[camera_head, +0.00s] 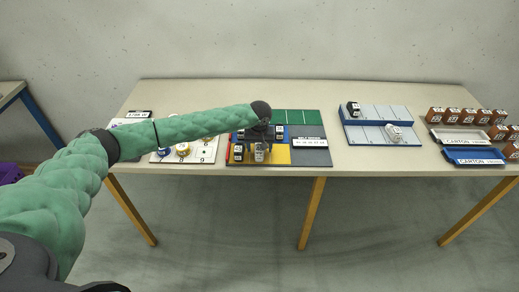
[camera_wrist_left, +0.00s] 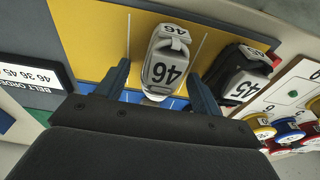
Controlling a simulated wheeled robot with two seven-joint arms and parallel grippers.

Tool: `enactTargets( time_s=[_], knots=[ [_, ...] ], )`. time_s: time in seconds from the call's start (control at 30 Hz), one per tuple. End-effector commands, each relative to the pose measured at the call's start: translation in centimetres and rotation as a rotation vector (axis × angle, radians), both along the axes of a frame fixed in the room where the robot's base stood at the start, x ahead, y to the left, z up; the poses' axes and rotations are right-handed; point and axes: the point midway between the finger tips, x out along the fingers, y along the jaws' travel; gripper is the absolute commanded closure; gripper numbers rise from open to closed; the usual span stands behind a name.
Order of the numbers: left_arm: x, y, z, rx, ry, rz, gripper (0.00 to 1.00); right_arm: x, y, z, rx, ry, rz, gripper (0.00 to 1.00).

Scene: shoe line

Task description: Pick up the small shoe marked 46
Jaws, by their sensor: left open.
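The small shoe marked 46 (camera_wrist_left: 165,64) is light grey with white number labels. In the left wrist view it lies on the yellow part of a board, between the two fingers of my left gripper (camera_wrist_left: 160,90). The fingers stand apart on both sides of it, and I see a gap on each side. In the head view the same shoe (camera_head: 259,153) shows at the board's front edge, just below my left gripper (camera_head: 256,140). A black shoe marked 45 (camera_wrist_left: 240,72) lies beside it, outside the right-hand finger. My right gripper is not in view.
The board (camera_head: 314,157) has green, yellow, blue and grey fields and a belt order sign (camera_head: 310,142). A grey-blue rack (camera_head: 371,123) with two shoes and carton trays (camera_head: 474,156) stand to the right.

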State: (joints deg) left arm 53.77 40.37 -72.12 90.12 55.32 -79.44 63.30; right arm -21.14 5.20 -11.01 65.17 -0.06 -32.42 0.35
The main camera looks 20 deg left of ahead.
Motion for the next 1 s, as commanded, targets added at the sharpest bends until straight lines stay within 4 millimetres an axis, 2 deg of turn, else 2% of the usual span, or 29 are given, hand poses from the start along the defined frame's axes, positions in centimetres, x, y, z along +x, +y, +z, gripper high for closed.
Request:
enactTargets(
  time_s=[0.27,0.5,0.53,0.93,1.0],
  knots=[
    [0.0,0.0,-0.2,0.000,0.000,-0.001,0.34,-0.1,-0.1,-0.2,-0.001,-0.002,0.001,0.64],
    [0.0,0.0,-0.2,0.000,-0.001,0.000,0.79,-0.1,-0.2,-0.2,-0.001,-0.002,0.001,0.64],
    [0.0,0.0,-0.2,0.000,-0.001,0.000,0.82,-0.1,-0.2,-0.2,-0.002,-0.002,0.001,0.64],
    [0.1,0.0,0.3,0.000,-0.002,0.000,0.83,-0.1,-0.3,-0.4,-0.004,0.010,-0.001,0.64],
    [0.1,0.0,0.8,0.000,-0.002,-0.001,0.83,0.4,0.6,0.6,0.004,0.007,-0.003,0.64]
  ],
)
